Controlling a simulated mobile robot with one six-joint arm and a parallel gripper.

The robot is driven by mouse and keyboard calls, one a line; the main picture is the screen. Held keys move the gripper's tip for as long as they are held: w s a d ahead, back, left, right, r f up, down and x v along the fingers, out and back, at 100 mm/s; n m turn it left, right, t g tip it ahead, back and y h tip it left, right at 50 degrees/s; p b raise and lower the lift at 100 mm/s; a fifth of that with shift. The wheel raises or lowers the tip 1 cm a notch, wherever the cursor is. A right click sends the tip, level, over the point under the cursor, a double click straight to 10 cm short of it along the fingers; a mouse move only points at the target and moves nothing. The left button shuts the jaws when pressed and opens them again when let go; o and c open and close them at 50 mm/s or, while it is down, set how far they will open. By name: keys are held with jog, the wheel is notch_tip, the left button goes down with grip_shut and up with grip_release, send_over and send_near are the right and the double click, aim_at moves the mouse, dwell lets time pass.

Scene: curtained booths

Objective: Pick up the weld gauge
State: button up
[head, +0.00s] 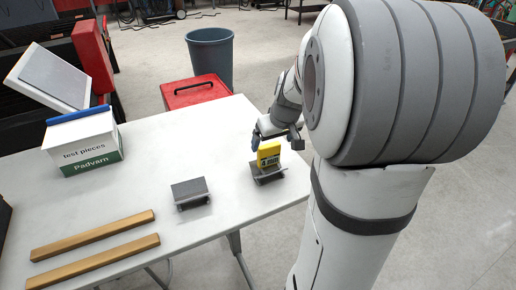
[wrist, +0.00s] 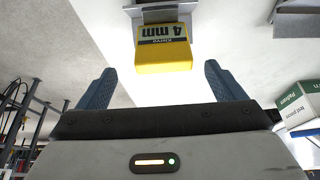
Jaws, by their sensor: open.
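In the wrist view the gauge (wrist: 162,56) appears upside down at the top centre, in front of the holder (wrist: 160,14). My gripper (head: 272,135) is just behind and above the gauge in the head view. In the wrist view my gripper (wrist: 158,68) is open, its blue fingers spread wider than the gauge and not touching it.
A second grey holder (head: 190,192) stands to the left on the white table (head: 135,192). Two wooden bars (head: 95,245) lie at the front left. A "test pieces" box (head: 83,143) is at the back left. A red case (head: 195,92) and a grey bin (head: 210,55) are beyond.

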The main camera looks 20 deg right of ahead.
aim_at(270, 146)
jog(key=x, duration=0.5)
jog(key=shift+a+p, duration=0.2)
jog(key=shift+p, duration=0.15)
jog(key=shift+c, duration=0.2)
jog(key=shift+r, duration=0.1)
jog(key=c, duration=1.2)
